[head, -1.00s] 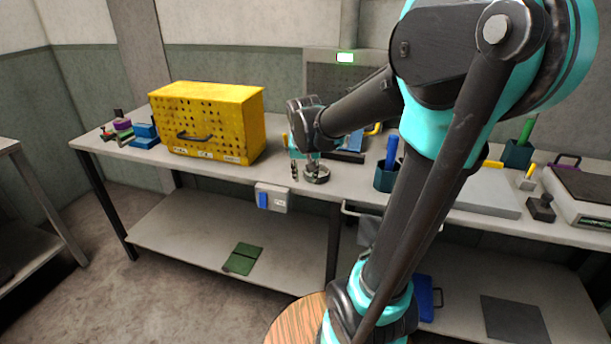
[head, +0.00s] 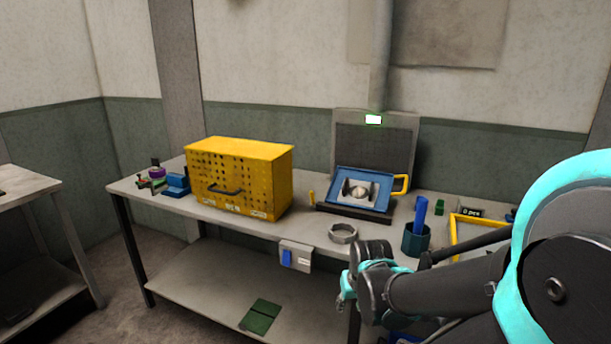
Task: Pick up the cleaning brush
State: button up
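I cannot pick out the cleaning brush for certain. A blue upright handle-like thing (head: 421,212) stands in a dark teal cup (head: 415,241) on the bench, right of the middle; its lower end is hidden in the cup. My gripper (head: 345,292) is in front of the bench's front edge, left of and nearer than the cup. It touches nothing that I can see. Its fingers are small and partly hidden, so I cannot tell whether they are open or shut.
On the bench (head: 270,232) are a yellow perforated box (head: 240,178), a metal ring (head: 343,233), a blue tray-like fixture (head: 362,187) and a yellow frame (head: 480,218). A grey switch box (head: 296,256) hangs on the front edge. A green pad (head: 260,317) lies on the lower shelf.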

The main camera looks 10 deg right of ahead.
aim_at(420, 216)
jog(key=z, duration=0.8)
